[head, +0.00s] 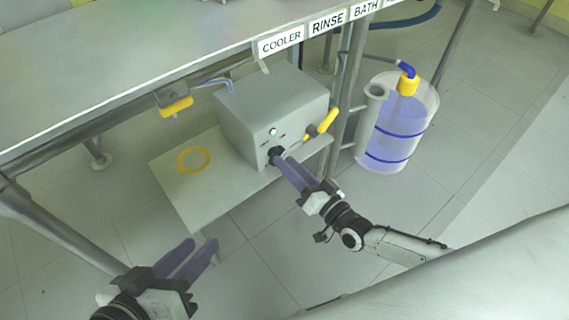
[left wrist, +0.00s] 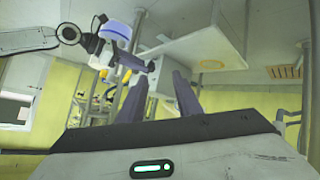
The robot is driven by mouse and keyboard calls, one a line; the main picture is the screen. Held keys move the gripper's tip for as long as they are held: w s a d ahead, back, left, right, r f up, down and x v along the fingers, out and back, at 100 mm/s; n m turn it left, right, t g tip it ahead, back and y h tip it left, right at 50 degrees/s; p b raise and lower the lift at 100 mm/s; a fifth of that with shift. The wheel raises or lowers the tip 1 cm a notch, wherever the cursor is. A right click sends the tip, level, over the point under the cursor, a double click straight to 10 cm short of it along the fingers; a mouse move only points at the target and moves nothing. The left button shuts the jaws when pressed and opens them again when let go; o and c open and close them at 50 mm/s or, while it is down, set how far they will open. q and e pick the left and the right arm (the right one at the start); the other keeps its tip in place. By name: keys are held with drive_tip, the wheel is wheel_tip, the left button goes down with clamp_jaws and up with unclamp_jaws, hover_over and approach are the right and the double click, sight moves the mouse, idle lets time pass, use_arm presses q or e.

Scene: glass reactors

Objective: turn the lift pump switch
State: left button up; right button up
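The pump is a grey box (head: 270,105) on a low board under the bench in the head view. On its front face are a small pale green lamp (head: 273,131) and a black switch knob (head: 276,153), partly covered by my right gripper. My right gripper (head: 280,160) has its purple fingertips at this knob, pointing up and left at the box; its fingers look close together, but their grip on the knob is unclear. My left gripper (head: 203,246) is open and empty, low at the left, apart from the box. Its two separated fingers also show in the left wrist view (left wrist: 160,82).
A yellow-handled valve (head: 322,125) sits just right of the box. A clear container of bluish liquid (head: 398,135) with a yellow cap stands further right, behind a frame post. The low board (head: 185,190) has a yellow ring (head: 194,160). The bench (head: 120,50) overhangs above.

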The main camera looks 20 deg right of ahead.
use_arm(q)
drive_tip(key=shift+d+r, duration=0.15)
drive_tip(key=shift+r, duration=0.15)
use_arm(e)
drive_tip(key=shift+x, duration=1)
drive_tip(key=shift+c, duration=0.4)
clamp_jaws()
